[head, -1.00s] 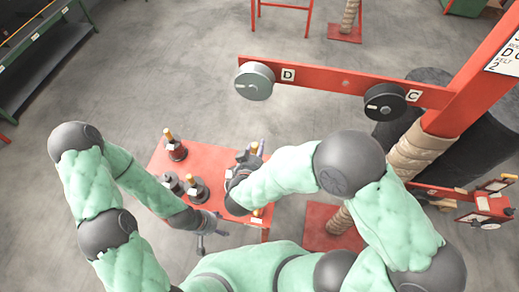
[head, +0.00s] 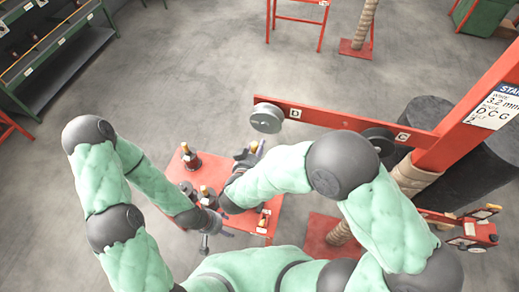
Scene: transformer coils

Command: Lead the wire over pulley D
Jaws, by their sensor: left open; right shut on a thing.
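Pulley D (head: 267,118) is a grey disc at the left end of a red beam (head: 340,121), beside a white plate marked D (head: 295,114). My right gripper (head: 256,149) is over the far right part of the red table, below pulley D in the picture and apart from it. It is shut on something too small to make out. I cannot pick out the wire or see any wire on pulley D. My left gripper (head: 207,243) is open at the table's near left edge, with no object visible in it.
The red table (head: 232,182) carries several dark pieces with wooden tops, such as one at the back (head: 191,157). A red post (head: 455,130) stands at right. Floor (head: 180,90) beyond the table is clear.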

